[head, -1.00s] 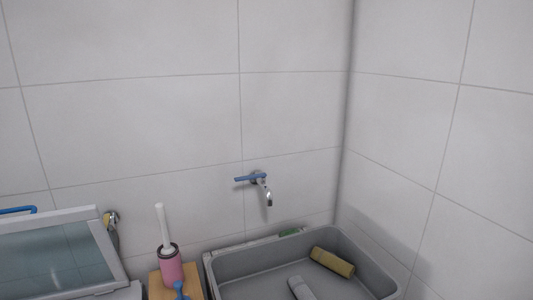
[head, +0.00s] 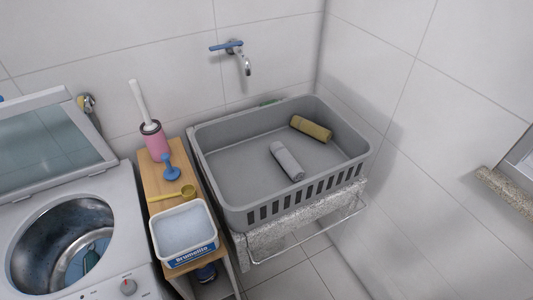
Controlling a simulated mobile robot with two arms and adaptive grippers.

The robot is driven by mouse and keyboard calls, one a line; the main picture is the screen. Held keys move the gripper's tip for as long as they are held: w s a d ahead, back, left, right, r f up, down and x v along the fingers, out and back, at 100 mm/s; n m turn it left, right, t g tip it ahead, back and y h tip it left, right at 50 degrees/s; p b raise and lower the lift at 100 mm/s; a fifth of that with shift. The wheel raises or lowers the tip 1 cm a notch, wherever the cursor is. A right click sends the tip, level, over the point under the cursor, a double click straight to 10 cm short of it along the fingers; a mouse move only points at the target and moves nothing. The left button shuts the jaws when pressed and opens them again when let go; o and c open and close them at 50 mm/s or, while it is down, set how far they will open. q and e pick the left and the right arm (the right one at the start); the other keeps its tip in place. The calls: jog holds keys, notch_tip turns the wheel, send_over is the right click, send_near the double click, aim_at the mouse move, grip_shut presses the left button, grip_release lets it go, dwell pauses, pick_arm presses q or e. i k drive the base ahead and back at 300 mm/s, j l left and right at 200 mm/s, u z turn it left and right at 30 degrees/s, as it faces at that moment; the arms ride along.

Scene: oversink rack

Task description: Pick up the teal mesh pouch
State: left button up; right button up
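No mesh pouch can be made out clearly. A small dark teal shape (head: 91,259) shows inside the washing machine drum (head: 50,232) at the lower left of the head view. Neither of my grippers is in view.
The top-loading washer's glass lid (head: 45,150) stands open. A narrow wooden shelf (head: 152,185) holds a pink-and-white brush (head: 154,141), a blue plunger-like item (head: 171,173), a yellow scoop (head: 187,191) and a powder tub (head: 182,229). A grey basket (head: 235,215) holds two rolled cloths (head: 311,128).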

aim_at(91, 258)
jog(key=u, duration=1.7)
jog(key=z, duration=0.1)
